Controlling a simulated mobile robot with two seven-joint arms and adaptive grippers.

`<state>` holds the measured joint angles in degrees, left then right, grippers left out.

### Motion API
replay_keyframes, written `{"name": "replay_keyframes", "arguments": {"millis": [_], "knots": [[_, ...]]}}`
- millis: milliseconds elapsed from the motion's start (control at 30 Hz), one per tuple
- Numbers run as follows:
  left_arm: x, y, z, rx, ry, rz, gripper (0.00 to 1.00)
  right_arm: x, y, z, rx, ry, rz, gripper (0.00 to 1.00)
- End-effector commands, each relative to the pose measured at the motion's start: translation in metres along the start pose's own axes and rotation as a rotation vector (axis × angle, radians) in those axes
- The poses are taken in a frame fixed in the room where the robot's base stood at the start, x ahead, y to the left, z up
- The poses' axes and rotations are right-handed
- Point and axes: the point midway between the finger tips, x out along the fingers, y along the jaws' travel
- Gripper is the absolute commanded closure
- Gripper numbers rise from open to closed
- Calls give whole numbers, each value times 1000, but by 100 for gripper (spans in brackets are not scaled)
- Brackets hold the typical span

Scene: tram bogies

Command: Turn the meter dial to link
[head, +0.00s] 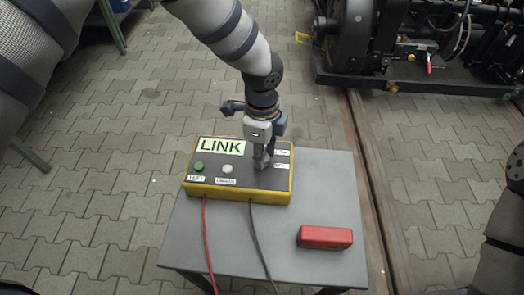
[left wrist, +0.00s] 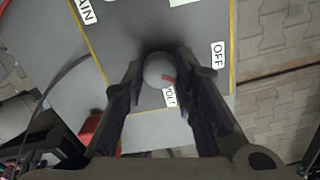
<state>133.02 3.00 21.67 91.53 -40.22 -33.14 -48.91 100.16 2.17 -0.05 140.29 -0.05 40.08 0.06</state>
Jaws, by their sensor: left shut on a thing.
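The meter (head: 240,184) is a yellow-edged box with a dark grey face, lying on a small grey table. A large LINK label (head: 221,146) is at its upper left, with a green button (head: 199,166) and a pale round button below. My left gripper (head: 263,163) points down at the right part of the face and hides the dial there. In the left wrist view, the round grey dial (left wrist: 158,68) sits between the gripper's fingers, which are shut on it.
A red block (head: 325,237) lies at the table's front right. Red and black cables (head: 207,240) run from the meter over the front edge. The grey table top (head: 328,190) is clear right of the meter. A bogie (head: 370,45) stands behind at right.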

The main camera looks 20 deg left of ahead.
Motion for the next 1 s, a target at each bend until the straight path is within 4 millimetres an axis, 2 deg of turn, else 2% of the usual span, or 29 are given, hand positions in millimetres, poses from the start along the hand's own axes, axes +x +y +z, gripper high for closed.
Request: {"name": "replay_keyframes", "arguments": {"millis": [333,867,900,967,1000], "knots": [[0,0,0,132,0,0,100,0,0,0,0,1,0,60],[0,0,0,156,0,0,100,0,0,0,0,1,0,60],[0,0,0,156,0,0,70,0,0,0,0,1,0,60],[0,0,0,156,0,0,56,0,0,0,0,1,0,60],[0,0,0,156,0,0,54,0,0,0,0,1,0,60]]}}
